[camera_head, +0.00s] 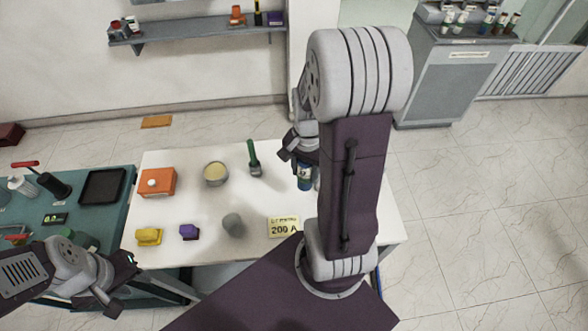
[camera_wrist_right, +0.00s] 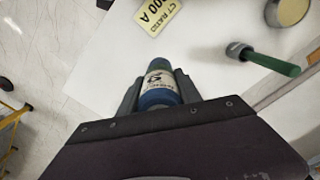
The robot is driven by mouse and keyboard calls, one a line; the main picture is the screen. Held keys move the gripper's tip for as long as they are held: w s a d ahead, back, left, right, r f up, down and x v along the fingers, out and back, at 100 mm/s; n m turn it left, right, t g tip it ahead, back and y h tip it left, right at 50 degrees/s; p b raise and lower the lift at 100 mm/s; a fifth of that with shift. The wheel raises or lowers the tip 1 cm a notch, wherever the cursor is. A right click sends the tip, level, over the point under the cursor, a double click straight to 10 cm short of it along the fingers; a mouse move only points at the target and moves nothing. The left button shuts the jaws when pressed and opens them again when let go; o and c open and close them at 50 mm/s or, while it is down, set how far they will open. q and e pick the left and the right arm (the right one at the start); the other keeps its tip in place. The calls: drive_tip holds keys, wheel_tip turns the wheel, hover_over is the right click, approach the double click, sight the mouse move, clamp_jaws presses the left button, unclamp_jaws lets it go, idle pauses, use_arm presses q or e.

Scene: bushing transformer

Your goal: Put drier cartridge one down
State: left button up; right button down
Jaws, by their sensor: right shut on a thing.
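The drier cartridge (camera_wrist_right: 158,84), blue and green with a white label, is between the fingers of my right gripper (camera_wrist_right: 157,92) in the right wrist view. The gripper is shut on it. In the head view the cartridge (camera_head: 304,178) is over the right part of the white table (camera_head: 270,172), below my right wrist, partly hidden by my arm. I cannot tell whether its base touches the table. My left gripper (camera_head: 122,285) is at the lower left, by the table's front left corner, with no object seen in it; its jaw opening is unclear.
A teal bench (camera_head: 110,222) adjoins left.

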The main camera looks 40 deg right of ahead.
drive_tip(key=shift+w, duration=0.1)
drive_tip(key=w+a+f+n+b, duration=0.2)
drive_tip(key=a+f, duration=0.1)
drive_tip(key=w+a+f+n+b, duration=0.2)
drive_tip(key=a+f+n, duration=0.1)
drive_tip(key=a, duration=0.1)
drive_tip(key=w+a+f+n+b, duration=0.2)
drive_tip(key=a+f+n, duration=0.1)
drive_tip(key=a, duration=0.1)
drive_tip(key=shift+a+f, duration=0.1)
drive_tip(key=shift+f, duration=0.15)
drive_tip(key=w+a+n, duration=0.1)
drive_tip(key=n, duration=0.1)
drive_tip(key=shift+w+n, duration=0.3)
drive_tip(key=shift+w, duration=0.1)
drive_tip(key=shift+w+r+n, duration=0.1)
drive_tip(key=shift+w+n, duration=0.15)
drive_tip(key=shift+n, duration=0.25)
drive_tip(key=shift+d+n, duration=0.1)
drive_tip(key=shift+n, duration=0.5)
